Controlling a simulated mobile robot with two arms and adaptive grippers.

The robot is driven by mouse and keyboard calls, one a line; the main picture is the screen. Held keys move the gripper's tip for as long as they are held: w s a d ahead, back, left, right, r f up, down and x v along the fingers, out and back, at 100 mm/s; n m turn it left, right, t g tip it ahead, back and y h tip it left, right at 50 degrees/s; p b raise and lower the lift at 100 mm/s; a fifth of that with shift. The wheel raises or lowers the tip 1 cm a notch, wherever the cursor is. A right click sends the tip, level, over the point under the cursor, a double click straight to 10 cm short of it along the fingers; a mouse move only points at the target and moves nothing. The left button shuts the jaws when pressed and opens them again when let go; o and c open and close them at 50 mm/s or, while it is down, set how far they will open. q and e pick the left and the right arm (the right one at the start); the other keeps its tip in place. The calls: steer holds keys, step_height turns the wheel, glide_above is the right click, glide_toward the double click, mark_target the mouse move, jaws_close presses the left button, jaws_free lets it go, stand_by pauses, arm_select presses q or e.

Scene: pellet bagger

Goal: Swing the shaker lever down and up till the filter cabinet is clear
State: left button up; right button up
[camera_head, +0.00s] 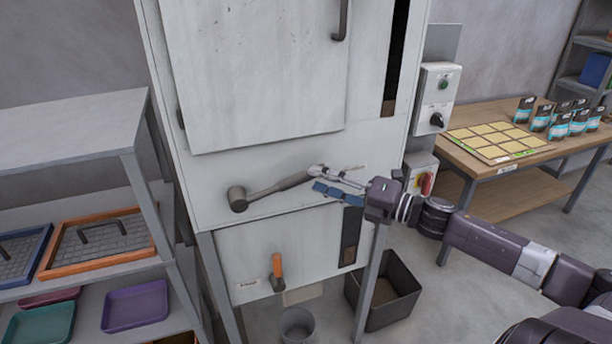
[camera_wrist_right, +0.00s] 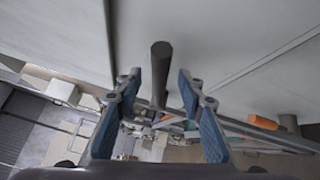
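The filter cabinet (camera_head: 330,140) is a tall pale grey box on legs in the middle of the head view. Its shaker lever (camera_head: 275,189) is a dark bar running from a round hub at lower left, up and right to its free end. My right gripper (camera_head: 316,179) is at that free end. In the right wrist view the dark round lever end (camera_wrist_right: 160,62) shows between the two blue-padded fingers, with a gap on each side; the fingers are open. Whether the lever end is fully between the pads I cannot tell. My left gripper is not in view.
An orange-handled latch (camera_head: 277,268) is on the lower panel, with a grey bucket (camera_head: 297,325) and a dark bin (camera_head: 398,305) below. A shelf with trays (camera_head: 136,306) stands left. A control box (camera_head: 436,98) and a wooden table (camera_head: 480,168) are at right.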

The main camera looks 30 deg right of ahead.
mark_target(313, 178)
steer(key=shift+x, duration=1.55)
steer(key=shift+p+x, duration=0.4)
steer(key=shift+x, duration=0.4)
steer(key=shift+c, duration=0.3)
jaws_close()
